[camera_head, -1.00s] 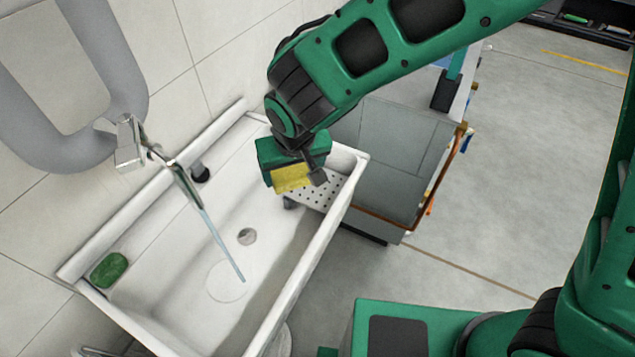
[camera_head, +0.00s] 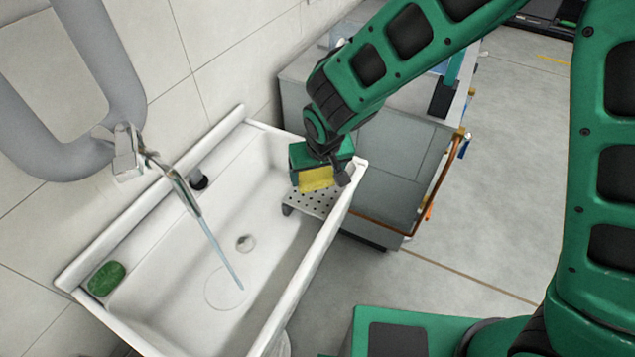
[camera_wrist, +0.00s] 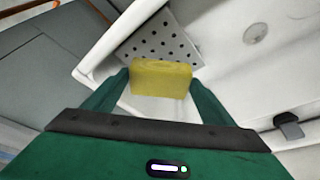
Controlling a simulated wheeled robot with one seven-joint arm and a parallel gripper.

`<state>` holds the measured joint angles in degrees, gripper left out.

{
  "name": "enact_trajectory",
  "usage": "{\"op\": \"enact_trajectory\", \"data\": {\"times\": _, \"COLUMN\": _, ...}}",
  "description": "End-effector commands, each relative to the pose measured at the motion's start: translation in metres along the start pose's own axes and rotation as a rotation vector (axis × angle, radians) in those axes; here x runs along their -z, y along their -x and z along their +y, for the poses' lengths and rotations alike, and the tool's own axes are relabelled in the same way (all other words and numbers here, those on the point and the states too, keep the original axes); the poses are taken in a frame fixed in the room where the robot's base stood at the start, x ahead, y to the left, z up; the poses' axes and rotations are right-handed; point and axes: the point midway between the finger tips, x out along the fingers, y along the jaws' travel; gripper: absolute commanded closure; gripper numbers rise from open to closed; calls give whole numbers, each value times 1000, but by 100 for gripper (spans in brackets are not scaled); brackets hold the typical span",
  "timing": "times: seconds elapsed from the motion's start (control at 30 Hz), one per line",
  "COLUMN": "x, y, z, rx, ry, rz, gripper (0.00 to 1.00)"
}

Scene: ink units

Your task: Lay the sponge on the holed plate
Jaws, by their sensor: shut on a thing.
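The yellow sponge (camera_head: 317,179) is held by my gripper (camera_head: 322,176) above the far right end of the sink. In the wrist view the sponge (camera_wrist: 161,79) sits between the two green fingers of my gripper (camera_wrist: 160,88), which are shut on it. The holed plate (camera_head: 312,202) is a white perforated shelf at the sink's far right corner, below the sponge. In the wrist view the holed plate (camera_wrist: 160,44) shows just beyond the sponge, partly hidden by it. I cannot tell the exact gap between them.
The white sink (camera_head: 215,255) has raised walls around the plate. A faucet (camera_head: 170,178) with running water stands at its left wall. A green soap-like piece (camera_head: 106,278) lies at the near left corner. A grey cabinet (camera_head: 400,170) stands right behind the sink.

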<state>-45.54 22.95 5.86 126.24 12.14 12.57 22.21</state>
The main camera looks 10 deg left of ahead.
Motion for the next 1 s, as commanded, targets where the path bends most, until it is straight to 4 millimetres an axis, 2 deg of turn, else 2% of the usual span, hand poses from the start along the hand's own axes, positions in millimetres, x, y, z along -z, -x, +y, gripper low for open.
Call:
{"op": "enact_trajectory", "data": {"times": 0.17, "x": -2, "y": -9, "z": 2, "rx": -1, "ry": 1, "rz": -2, "gripper": 55}}
{"op": "enact_trajectory", "data": {"times": 0.4, "x": -13, "y": -38, "z": 2, "rx": -1, "ry": 2, "rz": -3, "gripper": 55}}
{"op": "enact_trajectory", "data": {"times": 0.77, "x": -14, "y": -42, "z": 2, "rx": 0, "ry": 1, "rz": 0, "gripper": 55}}
{"op": "enact_trajectory", "data": {"times": 0.8, "x": -14, "y": -42, "z": 2, "rx": 0, "ry": 1, "rz": 0, "gripper": 18}}
{"op": "enact_trajectory", "data": {"times": 0.83, "x": -14, "y": -42, "z": 2, "rx": 0, "ry": 1, "rz": 0, "gripper": 15}}
{"op": "enact_trajectory", "data": {"times": 1.0, "x": -13, "y": -41, "z": 2, "rx": 0, "ry": 1, "rz": 0, "gripper": 15}}
